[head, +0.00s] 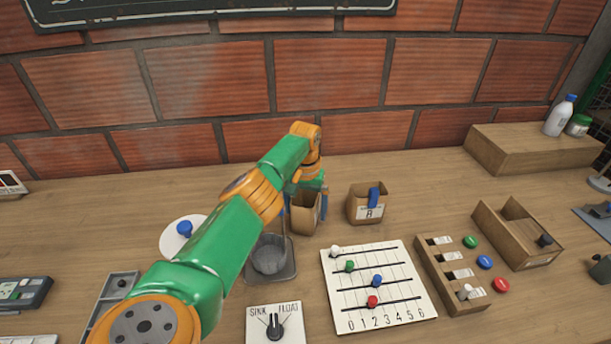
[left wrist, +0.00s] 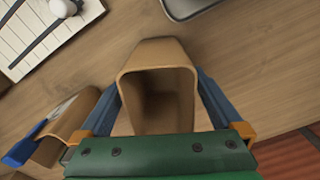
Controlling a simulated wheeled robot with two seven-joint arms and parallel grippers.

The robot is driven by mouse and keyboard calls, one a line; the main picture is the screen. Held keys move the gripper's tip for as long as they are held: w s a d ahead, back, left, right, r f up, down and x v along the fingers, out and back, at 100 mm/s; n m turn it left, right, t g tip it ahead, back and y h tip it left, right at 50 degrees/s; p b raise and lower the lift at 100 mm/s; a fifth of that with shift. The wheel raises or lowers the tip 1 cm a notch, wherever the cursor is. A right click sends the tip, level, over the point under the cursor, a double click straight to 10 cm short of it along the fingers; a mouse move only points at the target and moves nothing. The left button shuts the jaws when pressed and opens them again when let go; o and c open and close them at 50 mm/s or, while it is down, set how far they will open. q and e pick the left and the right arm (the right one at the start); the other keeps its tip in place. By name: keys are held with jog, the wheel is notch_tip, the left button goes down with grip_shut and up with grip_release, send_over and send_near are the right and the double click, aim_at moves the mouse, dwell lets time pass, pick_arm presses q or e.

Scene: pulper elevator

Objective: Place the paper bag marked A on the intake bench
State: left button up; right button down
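A brown paper bag (head: 358,208) stands on the bench right of centre, with a blue piece on its front and a white label whose letter looks like A. It also shows at the lower left of the left wrist view (left wrist: 75,128). A second open-topped brown bag (head: 304,213) stands just left of it, with no label visible. My left gripper (left wrist: 158,85) has its blue fingers on both sides of this second bag, close against it; whether they press on it is unclear. The second bag looks empty in the left wrist view (left wrist: 160,92). My right gripper is not in view.
A raised wooden block (head: 535,150) with bottles stands at the back right. A slider board (head: 378,290), a slotted wooden box (head: 450,265) and a wooden tray (head: 518,235) lie in front. A grey cup (head: 268,257) sits near my left arm. Bench right of the labelled bag is clear.

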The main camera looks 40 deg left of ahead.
pick_arm(q)
jog(key=shift+r, duration=0.35)
notch_tip(320, 180, up, 12)
jog(key=p, duration=0.1)
jog(key=shift+f+p, duration=0.1)
jog(key=shift+p, duration=0.2)
